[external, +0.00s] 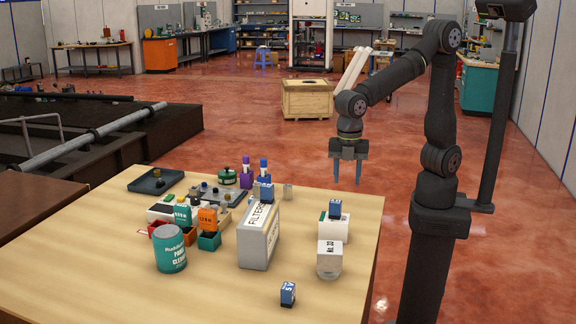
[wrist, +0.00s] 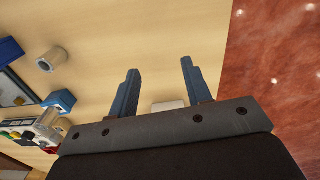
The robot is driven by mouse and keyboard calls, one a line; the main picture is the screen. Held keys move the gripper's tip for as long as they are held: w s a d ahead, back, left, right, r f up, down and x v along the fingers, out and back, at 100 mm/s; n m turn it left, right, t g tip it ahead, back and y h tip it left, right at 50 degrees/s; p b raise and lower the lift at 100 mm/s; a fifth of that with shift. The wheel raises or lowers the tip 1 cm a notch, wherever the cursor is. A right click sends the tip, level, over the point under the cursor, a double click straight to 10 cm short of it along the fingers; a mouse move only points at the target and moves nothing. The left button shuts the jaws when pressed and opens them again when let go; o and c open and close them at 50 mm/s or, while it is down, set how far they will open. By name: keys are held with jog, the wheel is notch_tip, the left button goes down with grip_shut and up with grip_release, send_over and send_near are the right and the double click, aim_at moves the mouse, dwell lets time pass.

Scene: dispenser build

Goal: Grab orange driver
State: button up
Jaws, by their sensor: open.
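The orange driver is most likely the small orange block with dark lettering (external: 208,218). It stands upright in a dark green holder (external: 209,241) on the wooden table (external: 330,295), left of the white filter box. I cannot make it out in the wrist view. My gripper (external: 347,172) is open and empty, high above the table's right back edge, well to the right of the orange block. Its two blue fingers also show in the wrist view (wrist: 160,72), pointing over bare wood.
A teal block (external: 182,215) stands left of the orange one, and a teal can (external: 171,248) in front. The filter box (external: 259,235) stands between my gripper's side and the orange block. Purple bottles (external: 246,174) stand behind.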

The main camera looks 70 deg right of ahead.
jog(key=w+a+r+n+t+y, duration=0.1)
jog(key=w+a+r+n+t, duration=0.1)
jog(key=w+a+r+n, duration=0.55)
jog(key=w+a+r+n+t, duration=0.2)
jog(key=w+a+n, duration=0.25)
jog(key=a, duration=0.65)
jog(key=w+a+r+n+t+y, duration=0.1)
jog(key=w+a+r+n+t, duration=0.1)
jog(key=w+a+r+n, duration=0.45)
jog(key=m, duration=0.2)
send_near(208, 210)
jog(key=f, duration=0.2)
jog(key=w+f, duration=0.1)
jog(key=shift+a+f+n, duration=0.15)
jog(key=shift+f+n, duration=0.1)
jog(key=shift+f, duration=0.1)
jog(key=shift+w+r+x, duration=0.1)
jog(key=shift+w+x, duration=0.05)
jog(key=shift+x, duration=0.75)
jog(key=shift+w+r+x, duration=0.1)
jog(key=shift+w+x, duration=0.05)
jog(key=shift+x, duration=0.7)
jog(key=shift+w+r+x, duration=0.1)
jog(key=shift+w+x, duration=0.05)
jog(key=shift+x, duration=0.75)
jog(key=shift+a, duration=0.1)
jog(key=shift+c, duration=0.5)
grip_shut()
